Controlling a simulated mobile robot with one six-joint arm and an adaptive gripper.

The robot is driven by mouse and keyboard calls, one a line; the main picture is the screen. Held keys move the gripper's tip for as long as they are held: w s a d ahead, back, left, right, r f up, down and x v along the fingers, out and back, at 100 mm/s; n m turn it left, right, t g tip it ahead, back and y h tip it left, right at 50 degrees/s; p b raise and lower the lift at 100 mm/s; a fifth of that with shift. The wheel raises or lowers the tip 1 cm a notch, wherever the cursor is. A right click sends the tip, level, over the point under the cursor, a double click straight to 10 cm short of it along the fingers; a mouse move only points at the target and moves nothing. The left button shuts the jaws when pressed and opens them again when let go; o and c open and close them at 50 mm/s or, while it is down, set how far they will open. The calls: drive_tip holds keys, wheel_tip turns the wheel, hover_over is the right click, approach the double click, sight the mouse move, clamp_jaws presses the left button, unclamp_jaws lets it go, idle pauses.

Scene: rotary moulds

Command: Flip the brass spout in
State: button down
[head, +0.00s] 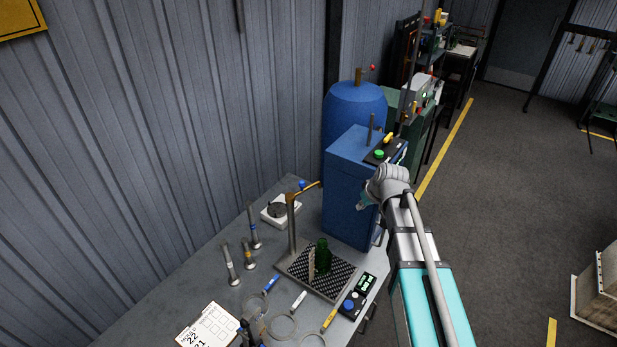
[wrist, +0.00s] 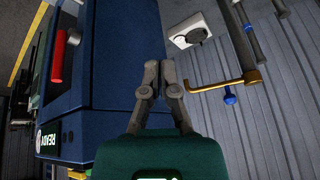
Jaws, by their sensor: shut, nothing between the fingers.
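The brass spout (head: 308,187) is a thin bent bar that sticks out beside the blue machine (head: 348,190), above the far end of the table. In the wrist view the spout (wrist: 222,84) lies to the right of my fingers, with a blue knob (wrist: 229,97) next to it. My gripper (wrist: 158,64) is shut and empty, over the machine's dark blue side. In the head view my gripper is mostly hidden behind my wrist, at the machine's right side.
A white scale (head: 281,212) sits on the table near the spout. A stand with a perforated base (head: 330,278) holds a green bottle (head: 322,256). Metal tools and rings lie along the table. The machine has a red handle (wrist: 66,56) in the wrist view. Open floor lies to the right.

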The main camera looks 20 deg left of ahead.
sight(304, 189)
drive_tip(key=w+a+r+n+y+p, duration=0.1)
drive_tip(key=w+a+r+n, duration=0.1)
drive_tip(key=a, duration=0.6)
drive_tip(key=w+a+r+n+t+y+p, duration=0.1)
drive_tip(key=w+a+r, duration=0.3)
drive_tip(key=a, duration=0.4)
drive_tip(key=shift+w+a+r+n+y+p, duration=0.2)
drive_tip(key=shift+w+a+n+y+p, duration=0.15)
drive_tip(key=shift+n+y, duration=0.2)
drive_tip(key=shift+a+f, duration=0.1)
drive_tip(key=shift+f, duration=0.1)
drive_tip(key=b+x, duration=0.8)
drive_tip(key=x, duration=0.2)
drive_tip(key=d, duration=0.1)
drive_tip(key=s+d, duration=0.2)
drive_tip(key=shift+d+f, duration=0.15)
drive_tip(key=shift+d, duration=0.1)
drive_tip(key=shift+w+d+t, duration=0.1)
drive_tip(key=shift+d+t, duration=0.1)
drive_tip(key=shift+t, duration=0.1)
